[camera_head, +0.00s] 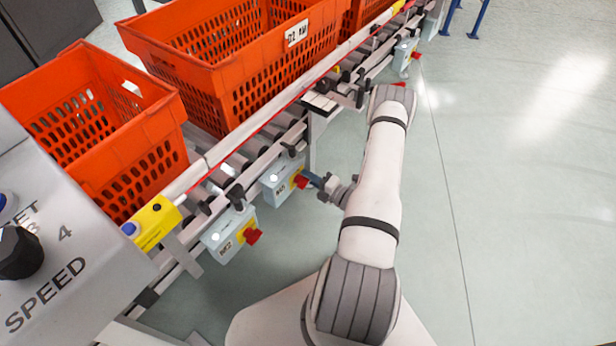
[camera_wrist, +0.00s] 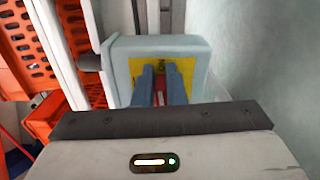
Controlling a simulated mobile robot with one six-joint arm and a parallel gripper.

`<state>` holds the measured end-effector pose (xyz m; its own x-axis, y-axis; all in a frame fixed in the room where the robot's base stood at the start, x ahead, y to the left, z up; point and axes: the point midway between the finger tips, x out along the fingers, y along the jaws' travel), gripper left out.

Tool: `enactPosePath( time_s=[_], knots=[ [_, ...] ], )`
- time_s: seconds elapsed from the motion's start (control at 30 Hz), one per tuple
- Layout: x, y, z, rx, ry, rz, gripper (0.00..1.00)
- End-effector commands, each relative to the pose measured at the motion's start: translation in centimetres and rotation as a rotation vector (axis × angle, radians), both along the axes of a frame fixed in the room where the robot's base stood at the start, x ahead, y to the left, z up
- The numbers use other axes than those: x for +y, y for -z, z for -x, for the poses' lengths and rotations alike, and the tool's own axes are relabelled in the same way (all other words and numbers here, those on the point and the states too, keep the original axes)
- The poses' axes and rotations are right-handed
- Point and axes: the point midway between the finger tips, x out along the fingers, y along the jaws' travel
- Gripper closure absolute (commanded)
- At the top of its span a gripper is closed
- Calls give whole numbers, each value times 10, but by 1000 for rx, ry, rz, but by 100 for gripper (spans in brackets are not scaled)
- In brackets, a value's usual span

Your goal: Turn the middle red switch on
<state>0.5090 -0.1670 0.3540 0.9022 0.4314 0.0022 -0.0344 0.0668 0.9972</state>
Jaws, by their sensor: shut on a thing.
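The middle red switch (camera_head: 299,181) is on a yellow plate on a pale blue-grey box (camera_head: 279,184) under the conveyor's side rail. In the wrist view a strip of the red switch (camera_wrist: 159,92) shows between my blue fingers, in front of the yellow plate (camera_wrist: 187,68). My gripper (camera_head: 309,178) reaches in from the right and is shut on the switch; it also shows in the wrist view (camera_wrist: 161,72). The fingers hide most of the switch, and its exact turn angle cannot be told.
A nearer box (camera_head: 226,236) with its own red switch (camera_head: 253,235) sits to the lower left, and a farther box (camera_head: 404,55) sits up the line. Orange totes (camera_head: 200,68) stand on the conveyor. A control panel (camera_head: 62,240) is at left. The floor at right is clear.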

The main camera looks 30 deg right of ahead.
Motion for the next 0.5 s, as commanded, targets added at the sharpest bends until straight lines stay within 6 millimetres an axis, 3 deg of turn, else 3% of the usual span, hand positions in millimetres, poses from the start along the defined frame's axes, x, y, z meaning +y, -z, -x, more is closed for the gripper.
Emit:
enactPosePath(
  time_s=[0.03,0.5],
  knots=[
    [8,6,5,26,-16,-28,100],
    [9,7,5,55,-18,-89,100]
  ],
)
